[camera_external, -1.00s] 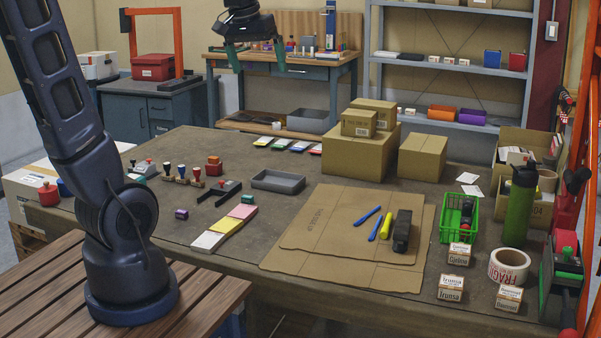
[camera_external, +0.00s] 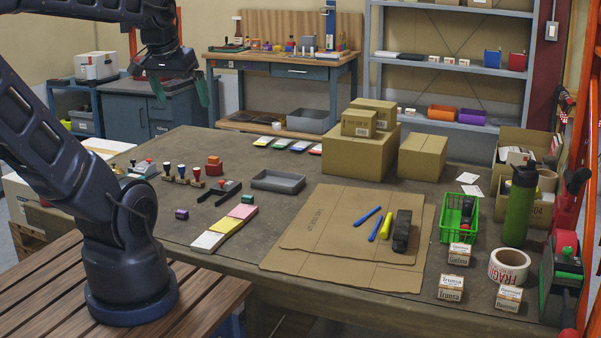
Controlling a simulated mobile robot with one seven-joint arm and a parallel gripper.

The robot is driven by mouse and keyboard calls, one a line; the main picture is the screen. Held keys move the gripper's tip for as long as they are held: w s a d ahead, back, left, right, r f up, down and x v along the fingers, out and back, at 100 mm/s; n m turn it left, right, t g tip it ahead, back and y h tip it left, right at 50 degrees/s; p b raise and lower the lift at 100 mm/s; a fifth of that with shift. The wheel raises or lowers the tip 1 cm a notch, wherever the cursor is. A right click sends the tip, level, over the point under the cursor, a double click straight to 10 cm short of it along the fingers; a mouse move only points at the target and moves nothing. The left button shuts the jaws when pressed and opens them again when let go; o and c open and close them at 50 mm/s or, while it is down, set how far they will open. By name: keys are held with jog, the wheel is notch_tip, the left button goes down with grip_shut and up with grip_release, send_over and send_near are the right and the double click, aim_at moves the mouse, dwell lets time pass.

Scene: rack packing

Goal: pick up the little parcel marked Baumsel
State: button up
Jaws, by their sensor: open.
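Three little white-and-brown parcels lie near the right front of the bench. One parcel (camera_external: 459,254) is just below the green basket. Another parcel (camera_external: 451,288) is in front of it, and a third parcel (camera_external: 509,298) is to the right, below the tape roll. Their printed labels are too small to read surely, so I cannot tell which is marked Baumsel. My gripper (camera_external: 181,93) is open and empty, fingers pointing down. In the picture it overlaps the blue-grey cabinet at the upper left, far from the parcels.
The tape roll (camera_external: 509,266), green bottle (camera_external: 519,205) and green basket (camera_external: 459,220) stand close around the parcels. Flat cardboard (camera_external: 330,255) with pens lies to their left. Stacked cartons (camera_external: 358,155) rise at the back middle. Stamps (camera_external: 182,174) sit at the left.

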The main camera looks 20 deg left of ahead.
jog(key=shift+c, duration=0.4)
jog(key=c, duration=0.4)
jog(key=shift+w+d, duration=0.1)
